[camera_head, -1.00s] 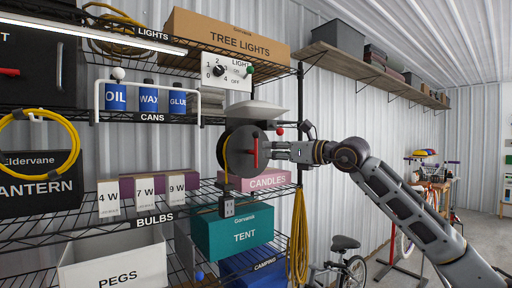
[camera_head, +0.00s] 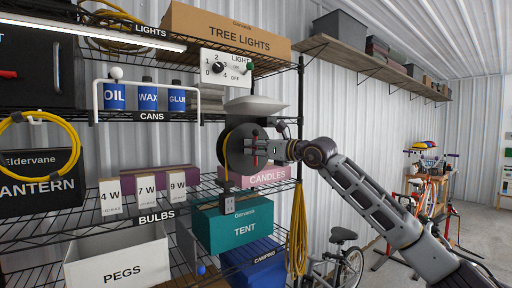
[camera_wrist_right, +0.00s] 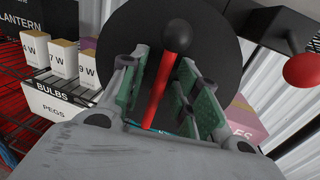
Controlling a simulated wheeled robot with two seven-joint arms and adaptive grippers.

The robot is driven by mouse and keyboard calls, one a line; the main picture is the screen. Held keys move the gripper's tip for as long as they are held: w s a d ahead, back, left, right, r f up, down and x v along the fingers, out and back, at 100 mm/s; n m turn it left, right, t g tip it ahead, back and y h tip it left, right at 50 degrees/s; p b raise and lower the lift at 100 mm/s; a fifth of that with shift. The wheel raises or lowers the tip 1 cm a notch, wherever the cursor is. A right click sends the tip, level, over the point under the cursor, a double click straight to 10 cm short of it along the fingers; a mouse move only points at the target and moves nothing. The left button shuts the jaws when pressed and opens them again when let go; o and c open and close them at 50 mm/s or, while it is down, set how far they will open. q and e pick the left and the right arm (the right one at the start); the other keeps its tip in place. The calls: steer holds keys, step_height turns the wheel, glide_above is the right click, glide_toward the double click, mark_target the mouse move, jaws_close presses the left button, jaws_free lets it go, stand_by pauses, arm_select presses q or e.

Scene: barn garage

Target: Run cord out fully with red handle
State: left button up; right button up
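The cord reel (camera_head: 237,150) is a dark round drum with a yellow rim strip, mounted under the shelf. It also shows in the right wrist view (camera_wrist_right: 125,30). Its red handle (camera_wrist_right: 165,75) stands out from the drum face with a black knob at one end. A cord hangs from the reel to a socket end (camera_head: 229,205). My right gripper (camera_head: 262,149) is at the drum face. In the right wrist view its fingers (camera_wrist_right: 165,92) are apart, one on each side of the red handle, with gaps visible. My left gripper is not in view.
A black lever with a red ball (camera_wrist_right: 305,70) is close to the right of the gripper. The pink candles box (camera_head: 268,177) and teal tent box (camera_head: 236,232) are below. A yellow cord coil (camera_head: 298,235) hangs from the rack post.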

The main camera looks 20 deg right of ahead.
jaws_close()
